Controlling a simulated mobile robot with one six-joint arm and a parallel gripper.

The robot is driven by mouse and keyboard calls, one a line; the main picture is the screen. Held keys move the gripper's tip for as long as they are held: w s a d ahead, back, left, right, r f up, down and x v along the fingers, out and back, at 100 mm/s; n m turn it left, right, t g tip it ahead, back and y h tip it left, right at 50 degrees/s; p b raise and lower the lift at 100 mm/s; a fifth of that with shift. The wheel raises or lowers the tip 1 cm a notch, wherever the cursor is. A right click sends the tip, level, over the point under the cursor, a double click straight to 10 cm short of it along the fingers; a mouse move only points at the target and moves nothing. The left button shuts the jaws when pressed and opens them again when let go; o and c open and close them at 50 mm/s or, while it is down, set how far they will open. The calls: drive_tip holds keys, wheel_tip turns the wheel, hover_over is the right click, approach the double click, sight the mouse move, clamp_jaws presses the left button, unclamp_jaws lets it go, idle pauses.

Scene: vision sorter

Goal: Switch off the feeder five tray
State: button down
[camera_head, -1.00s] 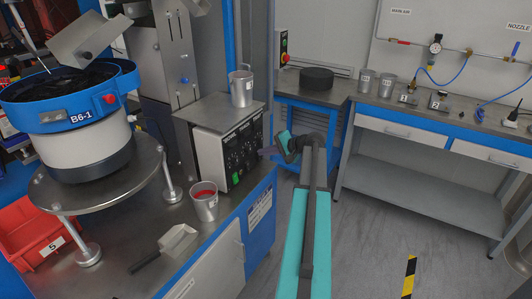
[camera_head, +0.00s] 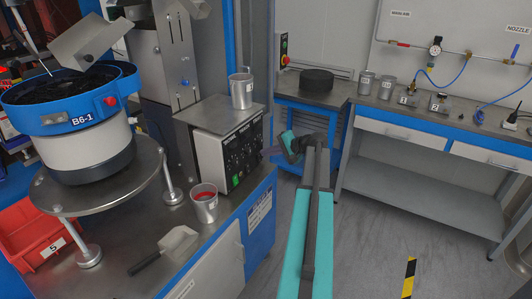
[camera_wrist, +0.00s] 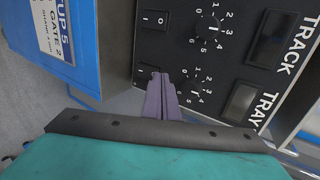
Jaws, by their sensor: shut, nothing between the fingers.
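The feeder control box (camera_head: 228,150), with a black front panel, stands on the blue cabinet in the head view. In the wrist view its panel shows sideways, with a TRAY row (camera_wrist: 262,112) and a TRACK row (camera_wrist: 297,42). The TRAY row has a dial (camera_wrist: 198,92) and a dark window (camera_wrist: 240,102). Its switch area (camera_wrist: 145,73) is partly hidden by my fingers. The TRACK switch (camera_wrist: 155,20) is marked with I and O. My gripper (camera_wrist: 160,82) is shut and empty, its tips at the TRAY switch area; contact cannot be told. It also shows in the head view (camera_head: 270,152).
A metal cup (camera_head: 241,90) stands on the box. A cup with red contents (camera_head: 204,205) and a scoop (camera_head: 172,248) lie on the cabinet top. The bowl feeder (camera_head: 75,120) is at left. A blue cabinet label (camera_wrist: 55,35) is left of the panel.

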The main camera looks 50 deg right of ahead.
drive_tip(key=v, duration=1.2)
drive_tip(key=shift+r+b, duration=0.4)
drive_tip(key=shift+s, duration=0.1)
